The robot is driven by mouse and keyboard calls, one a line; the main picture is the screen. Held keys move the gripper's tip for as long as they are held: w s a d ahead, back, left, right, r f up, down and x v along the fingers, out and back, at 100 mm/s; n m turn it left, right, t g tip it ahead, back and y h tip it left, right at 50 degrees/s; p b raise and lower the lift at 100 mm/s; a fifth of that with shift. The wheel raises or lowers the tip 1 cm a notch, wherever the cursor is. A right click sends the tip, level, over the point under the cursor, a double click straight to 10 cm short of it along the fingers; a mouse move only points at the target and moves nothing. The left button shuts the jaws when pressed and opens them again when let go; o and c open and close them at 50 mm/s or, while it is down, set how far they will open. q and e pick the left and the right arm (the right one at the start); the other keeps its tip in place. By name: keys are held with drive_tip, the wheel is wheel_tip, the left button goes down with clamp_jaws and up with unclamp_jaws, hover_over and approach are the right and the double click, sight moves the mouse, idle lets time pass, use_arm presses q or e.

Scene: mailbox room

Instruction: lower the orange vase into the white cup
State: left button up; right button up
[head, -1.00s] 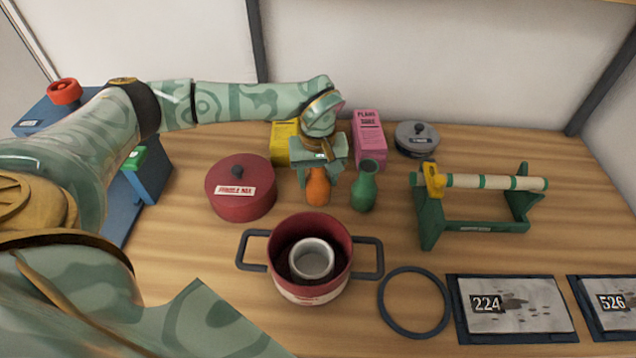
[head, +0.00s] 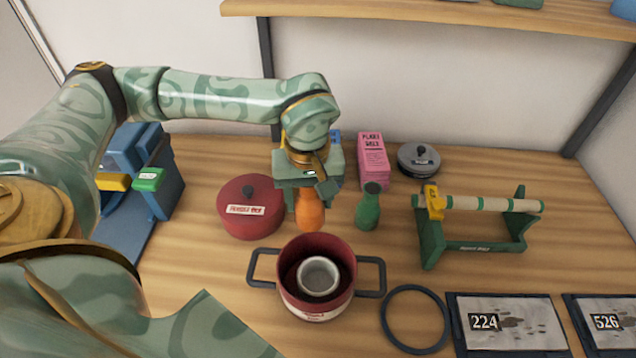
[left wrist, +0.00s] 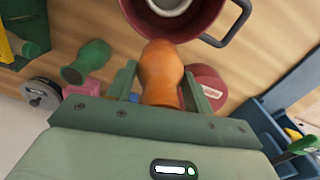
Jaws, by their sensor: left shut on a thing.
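The orange vase (head: 309,212) is held upright in my left gripper (head: 309,196), whose fingers close on its upper part. In the left wrist view the vase (left wrist: 160,68) sits between the two fingers (left wrist: 158,88). The white cup (head: 318,275) stands inside the red pot (head: 318,302), in front of the vase in the head view. The cup also shows partly at the top edge of the left wrist view (left wrist: 168,5). The vase is apart from the cup, behind the pot's back rim. My right gripper is in neither view.
A green vase (head: 368,207) stands just right of the orange one. A red lidded container (head: 250,212) is to the left. A pink box (head: 372,160), a grey lid (head: 418,158) and a green roller stand (head: 475,246) are to the right. A dark ring (head: 388,322) lies beside the pot.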

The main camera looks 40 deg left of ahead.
sight(302, 207)
use_arm(q)
drive_tip(key=s, duration=0.1)
drive_tip(key=s+r, duration=0.1)
drive_tip(key=s+d, duration=0.1)
drive_tip(key=shift+s+d+r, duration=0.1)
drive_tip(key=shift+s+r, duration=0.1)
drive_tip(key=shift+r, duration=0.15)
drive_tip(key=r+p, duration=0.1)
drive_tip(key=s+d+r+p, duration=0.1)
drive_tip(key=r+p, duration=0.1)
drive_tip(key=shift+s+d+r, duration=0.15)
drive_tip(key=shift+d+r, duration=0.05)
drive_tip(key=shift+d, duration=0.1)
drive_tip(key=s+d+f+b, duration=0.1)
drive_tip(key=d+f+b, duration=0.2)
drive_tip(key=f+b, duration=0.1)
drive_tip(key=shift+s+d+f+b, duration=0.35)
drive_tip(key=shift+d+f+b, duration=0.05)
drive_tip(key=shift+f, duration=0.2)
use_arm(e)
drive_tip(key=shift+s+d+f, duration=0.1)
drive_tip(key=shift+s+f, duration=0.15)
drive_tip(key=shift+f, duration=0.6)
use_arm(q)
drive_tip(key=shift+f, duration=0.1)
